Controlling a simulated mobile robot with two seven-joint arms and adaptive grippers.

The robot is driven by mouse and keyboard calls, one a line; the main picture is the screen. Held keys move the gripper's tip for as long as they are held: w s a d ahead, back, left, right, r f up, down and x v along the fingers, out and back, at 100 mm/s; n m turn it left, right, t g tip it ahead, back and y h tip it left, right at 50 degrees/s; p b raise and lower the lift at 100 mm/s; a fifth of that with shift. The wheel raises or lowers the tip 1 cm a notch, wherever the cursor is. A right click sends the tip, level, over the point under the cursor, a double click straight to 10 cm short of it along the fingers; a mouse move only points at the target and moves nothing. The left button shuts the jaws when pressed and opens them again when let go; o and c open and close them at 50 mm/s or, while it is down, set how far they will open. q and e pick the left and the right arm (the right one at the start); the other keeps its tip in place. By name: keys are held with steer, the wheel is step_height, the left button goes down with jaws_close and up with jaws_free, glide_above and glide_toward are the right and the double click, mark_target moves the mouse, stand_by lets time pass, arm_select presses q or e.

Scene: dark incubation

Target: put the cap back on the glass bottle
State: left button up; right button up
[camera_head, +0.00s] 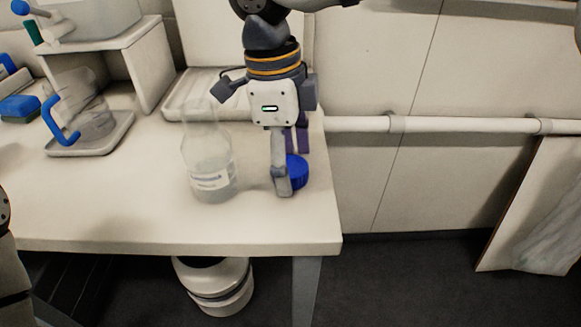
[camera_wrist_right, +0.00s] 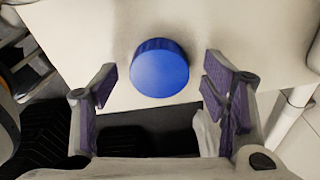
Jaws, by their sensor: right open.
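The glass bottle (camera_head: 209,160) stands upright on the white table. It is clear, has a white label, and its mouth is uncovered. The blue cap (camera_head: 298,170) is to its right, near the table's right edge, partly hidden by a finger of my right gripper (camera_head: 288,176). In the right wrist view the cap (camera_wrist_right: 160,68) shows whole, as a round blue disc. My right gripper is open, with its purple-padded fingers on either side of the cap and a visible gap on both sides. My left gripper is not in view.
The table (camera_head: 110,215) has bare room in front of the bottle. A tray (camera_head: 92,138) with a glass vessel and blue hook-shaped piece sits at left, by a raised shelf (camera_head: 150,62). A white rail (camera_head: 450,125) runs along the wall. A round container (camera_head: 215,285) stands below.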

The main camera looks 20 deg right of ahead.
mark_target(289, 165)
steer(key=shift+f, duration=0.15)
steer(key=c, duration=0.9)
steer(key=shift+c, duration=0.2)
step_height(289, 165, up, 10)
